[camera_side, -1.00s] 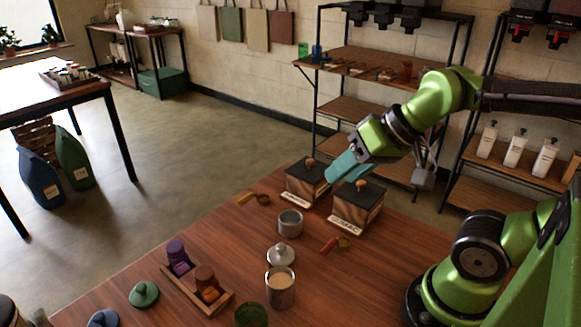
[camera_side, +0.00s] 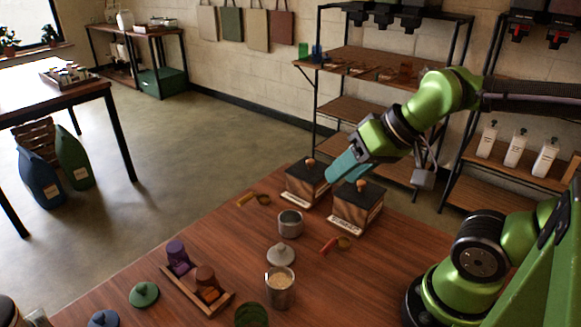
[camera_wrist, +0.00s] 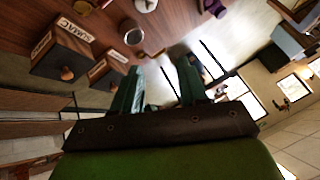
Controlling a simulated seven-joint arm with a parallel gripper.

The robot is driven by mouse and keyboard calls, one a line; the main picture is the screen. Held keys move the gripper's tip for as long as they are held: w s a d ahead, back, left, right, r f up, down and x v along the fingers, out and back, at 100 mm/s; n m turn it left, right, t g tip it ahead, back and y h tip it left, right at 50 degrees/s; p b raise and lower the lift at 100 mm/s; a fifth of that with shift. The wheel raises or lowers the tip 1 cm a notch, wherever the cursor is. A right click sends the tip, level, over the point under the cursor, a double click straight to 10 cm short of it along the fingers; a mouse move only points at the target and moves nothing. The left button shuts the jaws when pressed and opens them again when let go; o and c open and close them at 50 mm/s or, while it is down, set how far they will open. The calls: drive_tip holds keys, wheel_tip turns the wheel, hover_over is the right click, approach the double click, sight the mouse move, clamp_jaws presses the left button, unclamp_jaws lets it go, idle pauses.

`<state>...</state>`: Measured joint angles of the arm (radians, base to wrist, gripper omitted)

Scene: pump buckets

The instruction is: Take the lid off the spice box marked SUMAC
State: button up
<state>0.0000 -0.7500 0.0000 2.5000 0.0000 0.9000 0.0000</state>
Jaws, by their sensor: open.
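The SUMAC spice box (camera_side: 352,208) is the right one of two wooden boxes at the far end of the table. Its dark lid (camera_side: 349,190) is on, with a wooden knob (camera_side: 362,186) on top. In the wrist view its SUMAC label (camera_wrist: 75,30) reads clearly, and the box (camera_wrist: 62,52) is at the left. My gripper (camera_side: 342,172) has teal fingers and is open and empty. It hangs above and behind the two boxes, apart from the knob. In the wrist view the gripper (camera_wrist: 160,75) points away from the SUMAC box.
The other spice box (camera_side: 305,183) stands just left of it, its lid on. A metal cup (camera_side: 290,223) and a red-handled scoop (camera_side: 330,245) are in front. A metal canister (camera_side: 280,291), its lid (camera_side: 281,254) and a wooden tray (camera_side: 217,303) are nearer.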

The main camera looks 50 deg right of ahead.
drive_tip(key=shift+o, duration=1.1)
drive_tip(key=m+g+h, duration=0.3)
drive_tip(key=g, duration=0.3)
hover_over(361, 182)
drive_tip(key=s, duration=0.1)
wheel_tip(361, 182, down, 10)
drive_tip(key=shift+s+r, duration=0.1)
drive_tip(key=shift+r, duration=0.1)
drive_tip(key=shift+w+f, duration=0.15)
drive_tip(key=shift+f, duration=0.8)
drive_tip(key=shift+w+f, duration=0.2)
drive_tip(key=shift+f, duration=0.7)
drive_tip(key=shift+w+f, duration=0.15)
drive_tip(key=shift+f, duration=0.8)
clamp_jaws()
